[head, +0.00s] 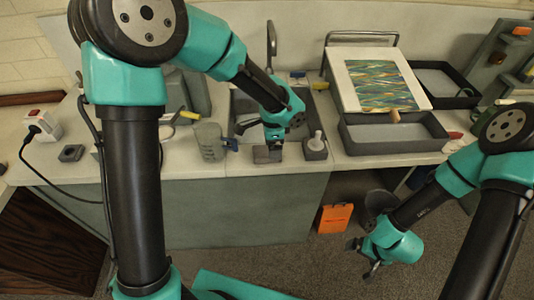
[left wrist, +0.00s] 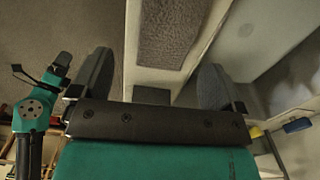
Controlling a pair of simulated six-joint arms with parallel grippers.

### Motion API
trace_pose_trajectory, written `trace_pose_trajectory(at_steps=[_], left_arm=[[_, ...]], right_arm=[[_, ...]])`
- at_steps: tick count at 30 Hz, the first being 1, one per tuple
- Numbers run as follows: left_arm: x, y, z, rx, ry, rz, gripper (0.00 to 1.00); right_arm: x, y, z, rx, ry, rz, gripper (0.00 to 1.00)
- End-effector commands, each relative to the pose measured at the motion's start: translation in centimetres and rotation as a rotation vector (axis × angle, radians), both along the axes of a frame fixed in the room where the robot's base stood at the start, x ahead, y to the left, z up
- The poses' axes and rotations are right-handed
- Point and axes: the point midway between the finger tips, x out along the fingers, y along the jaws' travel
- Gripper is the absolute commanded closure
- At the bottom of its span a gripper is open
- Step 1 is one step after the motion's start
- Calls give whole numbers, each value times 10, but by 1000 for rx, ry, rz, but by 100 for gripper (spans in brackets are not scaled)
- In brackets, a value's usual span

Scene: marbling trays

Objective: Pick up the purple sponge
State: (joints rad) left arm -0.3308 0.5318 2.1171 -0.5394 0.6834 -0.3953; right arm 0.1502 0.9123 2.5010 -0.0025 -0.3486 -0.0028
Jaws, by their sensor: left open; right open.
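I cannot make out a clearly purple sponge in either view. My left gripper (head: 272,138) points down at the counter's front edge, just above a small dark grey block (head: 266,155); I cannot tell whether it touches the block. In the left wrist view, the left gripper's two dark fingers (left wrist: 152,88) are wide apart with nothing seen held between them. My right gripper (head: 368,262) is open and empty, low over the floor in front of the counter.
A grey holder with a white bottle (head: 315,147) stands right of the left gripper, and a grey cup (head: 210,141) left. A grey tray (head: 392,141) lies before a tilted board with a marbled sheet (head: 374,86). An orange dustpan (head: 334,218) and dark bin (head: 380,201) are below.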

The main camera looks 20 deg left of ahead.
Motion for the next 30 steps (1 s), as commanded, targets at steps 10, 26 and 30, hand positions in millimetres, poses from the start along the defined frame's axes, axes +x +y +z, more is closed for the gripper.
trace_pose_trajectory(at_steps=[10, 26, 30], left_arm=[[4, -1, -43, 1, 3, 0, 6], [4, -1, -48, 0, 1, 0, 6], [4, -1, -48, 0, 1, 0, 16]], right_arm=[[0, 0, 0, 0, 0, 0, 0], [0, 0, 0, 0, 0, 0, 0], [0, 0, 0, 0, 0, 0, 0]])
